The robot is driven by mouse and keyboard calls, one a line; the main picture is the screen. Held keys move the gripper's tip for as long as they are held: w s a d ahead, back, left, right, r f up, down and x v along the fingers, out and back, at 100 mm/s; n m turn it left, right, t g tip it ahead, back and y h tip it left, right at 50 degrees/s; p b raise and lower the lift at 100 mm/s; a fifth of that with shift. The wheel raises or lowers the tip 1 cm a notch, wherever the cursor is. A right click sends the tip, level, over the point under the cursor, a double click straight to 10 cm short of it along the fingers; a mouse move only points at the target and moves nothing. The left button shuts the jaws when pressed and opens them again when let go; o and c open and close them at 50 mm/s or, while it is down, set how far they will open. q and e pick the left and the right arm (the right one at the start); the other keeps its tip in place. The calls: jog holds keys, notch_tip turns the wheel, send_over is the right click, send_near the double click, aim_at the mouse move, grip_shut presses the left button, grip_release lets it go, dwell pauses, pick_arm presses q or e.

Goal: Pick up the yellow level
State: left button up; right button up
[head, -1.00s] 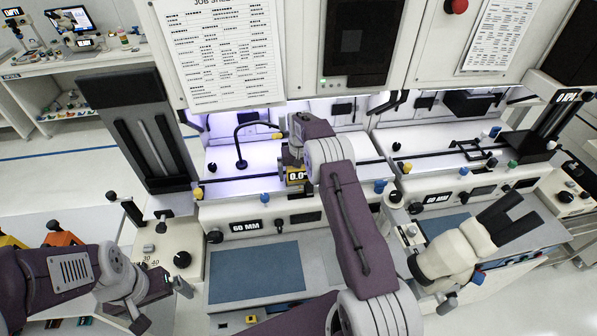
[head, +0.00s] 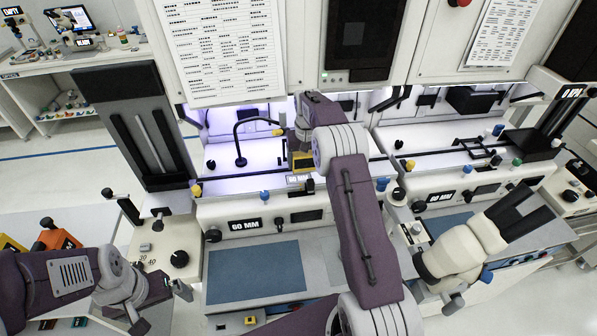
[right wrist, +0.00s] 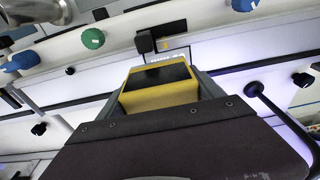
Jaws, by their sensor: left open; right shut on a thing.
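The yellow level (head: 302,161) is a small yellow block with a dark face. In the head view it is at the end of my right arm, over the lit white bench, and my gripper partly hides it. In the right wrist view the level (right wrist: 160,97) sits between the two jaws of my right gripper (right wrist: 165,88), which is shut on it. Its underside is hidden, and I cannot tell how far it is above the bench. My left gripper (head: 150,304) is open at the lower left, well away from the level.
A bent black lamp arm (head: 238,140) stands just left of the level. A dark rail (head: 240,172) with knobs runs along the bench front. A microscope-like eyepiece unit (head: 462,245) stands at the right. The blue mat (head: 256,271) in front is clear.

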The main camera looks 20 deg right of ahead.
jog(key=s+d+r+b, duration=0.2)
jog(key=s+d+r, duration=0.3)
jog(key=s+d, duration=0.1)
jog(key=shift+s+d+r+b, duration=0.3)
jog(key=shift+s+r+b, duration=0.1)
jog(key=shift+s, duration=0.1)
